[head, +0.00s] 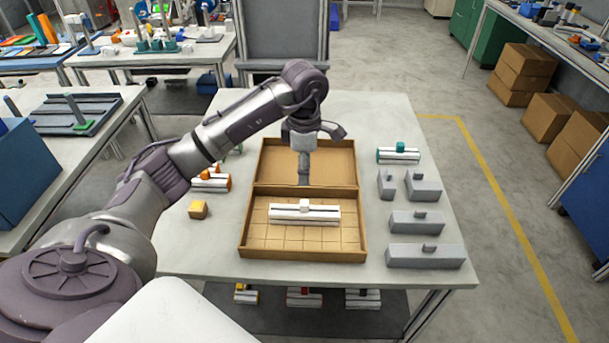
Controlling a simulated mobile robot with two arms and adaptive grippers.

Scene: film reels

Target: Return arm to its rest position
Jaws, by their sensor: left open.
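My left arm reaches in from the left over the table (380,120). Its gripper (312,150) points down above the brown two-compartment box (243,232), over the back compartment. The gripper is open and I see nothing held in it. In the front compartment of the box lies a white block with a small knob (288,213), clear of the gripper. The part of the back compartment behind the gripper is hidden. My right gripper is not in view.
Several grey knobbed blocks (425,257) stand along the table's right side. A white piece with a green knob (398,156) lies at back right.

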